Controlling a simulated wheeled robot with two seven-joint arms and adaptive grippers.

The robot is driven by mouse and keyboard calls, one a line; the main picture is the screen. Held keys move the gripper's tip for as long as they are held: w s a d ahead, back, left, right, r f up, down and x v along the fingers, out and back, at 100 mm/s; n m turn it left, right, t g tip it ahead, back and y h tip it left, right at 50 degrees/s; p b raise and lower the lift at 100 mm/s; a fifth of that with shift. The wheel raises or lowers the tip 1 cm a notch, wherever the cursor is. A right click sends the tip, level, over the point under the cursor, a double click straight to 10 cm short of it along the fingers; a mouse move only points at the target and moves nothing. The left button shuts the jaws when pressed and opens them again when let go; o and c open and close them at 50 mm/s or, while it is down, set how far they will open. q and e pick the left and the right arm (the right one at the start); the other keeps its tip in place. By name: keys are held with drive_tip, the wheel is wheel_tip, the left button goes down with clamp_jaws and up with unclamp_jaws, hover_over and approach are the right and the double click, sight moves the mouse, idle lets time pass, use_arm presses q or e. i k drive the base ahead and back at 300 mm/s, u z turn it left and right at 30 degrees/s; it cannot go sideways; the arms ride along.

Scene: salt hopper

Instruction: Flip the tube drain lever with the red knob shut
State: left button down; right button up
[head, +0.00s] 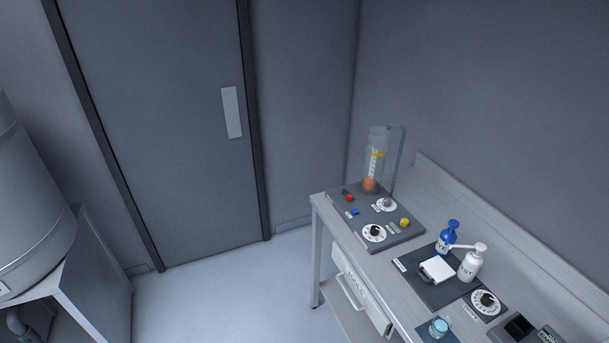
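A small red knob (349,197) sits near the back left corner of a dark control panel (405,236) on the bench. Its lever is too small to tell whether it stands open or shut. A clear upright tube (378,150) with a yellow band and orange contents at its bottom stands at the panel's back. The panel also carries a blue piece (355,212), a yellow knob (404,222) and dials (374,233). Neither of my grippers is in view.
The bench (324,204) stands at the right against the wall. A blue bottle (447,239), a white bottle (470,264) and a cup (439,328) are nearer. A large metal vessel (35,200) is at the left. The floor (215,300) between is clear.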

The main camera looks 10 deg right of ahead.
sight(349, 197)
drive_tip(key=i, duration=1)
drive_tip(key=z, duration=1.15)
drive_tip(key=i, duration=0.9)
drive_tip(key=z, duration=0.9)
